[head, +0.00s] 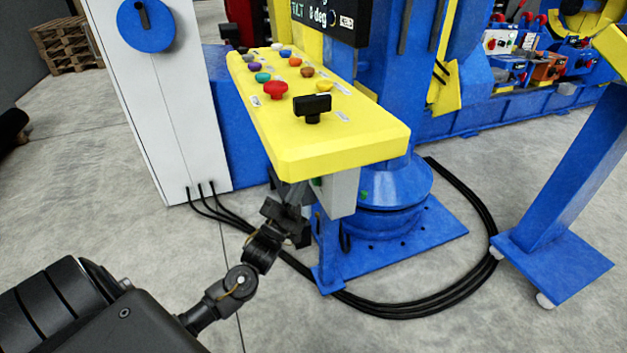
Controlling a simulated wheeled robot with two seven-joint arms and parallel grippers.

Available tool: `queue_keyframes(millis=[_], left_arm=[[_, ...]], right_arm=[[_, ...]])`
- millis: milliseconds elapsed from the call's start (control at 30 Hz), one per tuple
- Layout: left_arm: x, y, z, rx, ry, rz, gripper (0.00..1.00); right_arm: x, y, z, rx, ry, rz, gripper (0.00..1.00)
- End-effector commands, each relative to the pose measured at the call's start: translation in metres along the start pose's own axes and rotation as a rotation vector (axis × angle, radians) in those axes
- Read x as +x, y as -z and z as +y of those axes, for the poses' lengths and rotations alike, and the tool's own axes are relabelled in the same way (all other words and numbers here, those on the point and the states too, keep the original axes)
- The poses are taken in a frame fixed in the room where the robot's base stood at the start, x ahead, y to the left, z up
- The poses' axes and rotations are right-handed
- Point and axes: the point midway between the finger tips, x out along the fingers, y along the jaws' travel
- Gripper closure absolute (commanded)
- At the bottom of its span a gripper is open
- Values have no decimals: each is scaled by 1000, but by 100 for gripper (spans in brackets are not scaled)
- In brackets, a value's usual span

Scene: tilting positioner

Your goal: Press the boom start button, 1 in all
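A yellow control panel (345,142) stands in front of me and carries several coloured buttons. I see a large red button (276,90), a green one (263,77), a purple one (255,66), a brown one (307,72), an orange one (295,61), a yellow one (325,85) and a blue one (285,54). The labels are too small to read, so I cannot tell which is the boom start button. My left gripper (288,205) is below the panel's near end, its tips partly lost against the dark parts there. My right gripper is out of view.
A black T-shaped knob (312,106) stands at the panel's near end. A display (325,18) reading "TILT 0 deg" is above it. A white cabinet (160,110) stands at left. Black cables (400,308) loop over the floor around the blue pedestal base (390,250).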

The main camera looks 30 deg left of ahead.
Motion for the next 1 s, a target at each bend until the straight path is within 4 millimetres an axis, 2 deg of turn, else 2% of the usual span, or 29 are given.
queue_keyframes(millis=[1000], left_arm=[[8,-6,6,-2,0,0,100]], right_arm=[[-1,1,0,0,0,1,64]])
